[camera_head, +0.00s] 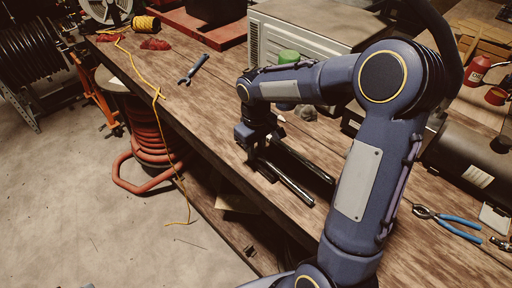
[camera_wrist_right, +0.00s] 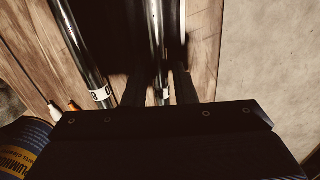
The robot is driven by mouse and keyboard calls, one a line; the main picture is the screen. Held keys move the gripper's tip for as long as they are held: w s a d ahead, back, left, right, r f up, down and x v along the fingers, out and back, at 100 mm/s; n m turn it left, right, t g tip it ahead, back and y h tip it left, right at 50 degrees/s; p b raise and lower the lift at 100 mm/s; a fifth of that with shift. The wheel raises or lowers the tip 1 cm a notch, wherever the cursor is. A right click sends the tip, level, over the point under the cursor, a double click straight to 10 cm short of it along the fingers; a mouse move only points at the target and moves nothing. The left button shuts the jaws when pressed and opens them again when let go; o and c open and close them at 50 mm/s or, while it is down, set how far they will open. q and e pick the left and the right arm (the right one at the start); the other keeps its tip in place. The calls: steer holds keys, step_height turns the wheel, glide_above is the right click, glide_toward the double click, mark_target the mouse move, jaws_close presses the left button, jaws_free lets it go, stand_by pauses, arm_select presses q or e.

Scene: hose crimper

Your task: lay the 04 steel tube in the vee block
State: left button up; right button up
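Two dark, shiny steel tubes lie roughly side by side near the bench's front edge. The front tube (camera_head: 290,186) runs out from under my right gripper (camera_head: 254,152). In the right wrist view this tube (camera_wrist_right: 164,42) passes between the two dark fingers (camera_wrist_right: 160,90) and has a small pale label. The back tube (camera_head: 308,165) is clear of the fingers; it also shows in the right wrist view (camera_wrist_right: 84,48), with a white label. The label numbers are not legible. Whether the fingers press on the front tube is unclear. I cannot make out the vee block. My left gripper is out of view.
A wrench (camera_head: 193,70) lies on the bench at the left. Blue-handled pliers (camera_head: 448,221) lie at the right. A green-topped item (camera_head: 288,57) stands behind my arm, near a pale box (camera_head: 300,32). A yellow cord (camera_head: 156,92) hangs over the front edge.

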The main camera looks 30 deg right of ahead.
steer(key=shift+o, duration=1.4)
steer(key=shift+r, duration=0.1)
step_height(320, 180, up, 8)
steer(key=shift+s+f, duration=0.1)
steer(key=shift+f, duration=0.05)
steer(key=s+a+m+t+y, duration=0.2)
steer(key=s, duration=0.8)
steer(key=s+a+m+t+y, duration=0.1)
steer(key=s+a+m+t, duration=0.1)
steer(key=s, duration=0.9)
steer(key=shift+a+f+t+y, duration=0.25)
steer(key=shift+a+t+y, duration=0.15)
steer(key=shift+a+t, duration=0.35)
